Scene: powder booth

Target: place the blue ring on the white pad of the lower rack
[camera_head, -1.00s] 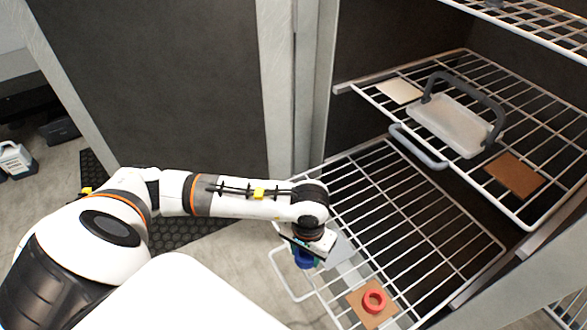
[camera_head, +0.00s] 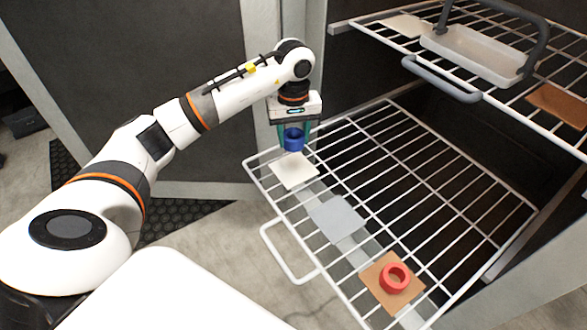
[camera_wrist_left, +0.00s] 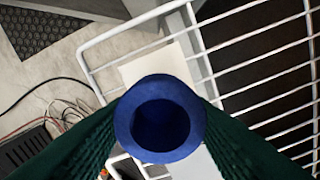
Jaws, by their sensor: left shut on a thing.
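My left gripper (camera_head: 293,137) is shut on the blue ring (camera_head: 293,143) and holds it above the lower rack (camera_head: 425,190). In the left wrist view the blue ring (camera_wrist_left: 160,118) sits between the two green fingers. The white pad (camera_head: 295,172) lies at the far left corner of the lower rack, just under the ring in the head view. In the left wrist view the ring covers the near part of the white pad (camera_wrist_left: 155,66). A gap between ring and pad seems to remain. My right gripper is out of view.
A grey pad (camera_head: 337,219) and a brown pad (camera_head: 375,290) carrying a red ring (camera_head: 394,278) lie on the lower rack. The upper rack (camera_head: 500,99) holds a pale tray (camera_head: 470,56) with a dark handle. A booth wall stands behind my left arm.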

